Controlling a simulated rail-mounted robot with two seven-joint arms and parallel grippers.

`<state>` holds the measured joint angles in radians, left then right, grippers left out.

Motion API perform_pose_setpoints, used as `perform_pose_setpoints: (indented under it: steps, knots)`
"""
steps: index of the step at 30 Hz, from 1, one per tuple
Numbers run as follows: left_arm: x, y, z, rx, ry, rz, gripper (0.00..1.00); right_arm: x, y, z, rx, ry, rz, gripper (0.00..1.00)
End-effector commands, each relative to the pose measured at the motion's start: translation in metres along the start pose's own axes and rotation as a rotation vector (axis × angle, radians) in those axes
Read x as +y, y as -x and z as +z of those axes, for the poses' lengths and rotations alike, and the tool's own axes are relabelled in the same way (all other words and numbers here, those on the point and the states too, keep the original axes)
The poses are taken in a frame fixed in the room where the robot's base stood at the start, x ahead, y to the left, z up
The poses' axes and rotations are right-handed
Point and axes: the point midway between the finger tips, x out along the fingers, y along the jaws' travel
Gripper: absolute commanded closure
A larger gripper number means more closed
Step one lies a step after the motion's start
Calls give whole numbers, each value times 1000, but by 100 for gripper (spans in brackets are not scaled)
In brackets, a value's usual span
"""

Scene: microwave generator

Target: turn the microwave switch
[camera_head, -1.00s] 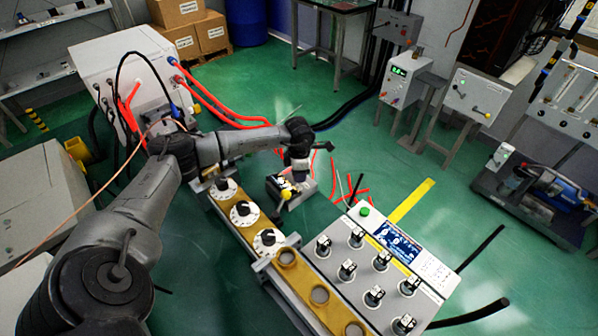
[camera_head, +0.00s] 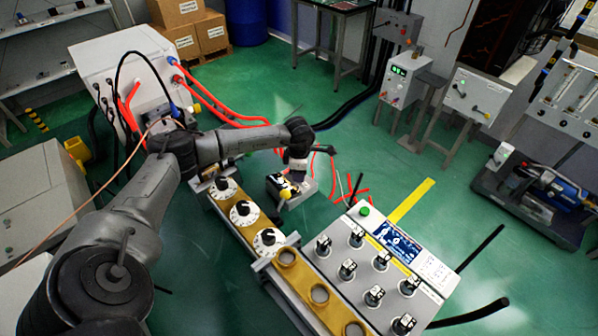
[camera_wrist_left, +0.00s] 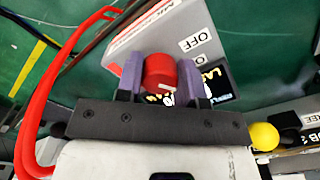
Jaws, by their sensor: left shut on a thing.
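The microwave switch is a red round knob (camera_wrist_left: 160,73) with a white mark, on a small grey box (camera_wrist_left: 190,22) with OFF lettering, seen in the left wrist view. My left gripper (camera_wrist_left: 159,80) has its purple fingers shut on the knob from both sides. In the head view, my left gripper (camera_head: 297,182) reaches down to the small box (camera_head: 290,198) on the floor side of the benches. The knob itself is hidden there by the gripper. Part of the lettering and a dark display are covered by the fingers. My right gripper is not in view.
A yellow knob (camera_wrist_left: 264,137) is close beside my gripper. Red cables (camera_head: 225,113) run behind the box. A row of white dials (camera_head: 242,212) and a control panel with a screen (camera_head: 398,243) stand in front.

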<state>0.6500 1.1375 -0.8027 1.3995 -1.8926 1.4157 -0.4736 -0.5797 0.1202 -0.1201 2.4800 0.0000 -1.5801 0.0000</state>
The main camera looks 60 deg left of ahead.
Motion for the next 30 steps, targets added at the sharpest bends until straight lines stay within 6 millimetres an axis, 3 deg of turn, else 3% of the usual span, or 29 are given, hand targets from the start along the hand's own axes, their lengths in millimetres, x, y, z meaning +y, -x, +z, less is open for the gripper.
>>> perform_pose_setpoints:
  steps: [9,17,23,30]
  knots:
    - [0,0,0,-1,0,0,40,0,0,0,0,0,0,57]
    - [0,2,0,-1,0,1,40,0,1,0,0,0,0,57]
    - [1,28,0,-3,1,4,40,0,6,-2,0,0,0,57]
    - [1,76,0,-2,0,3,40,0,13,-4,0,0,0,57]
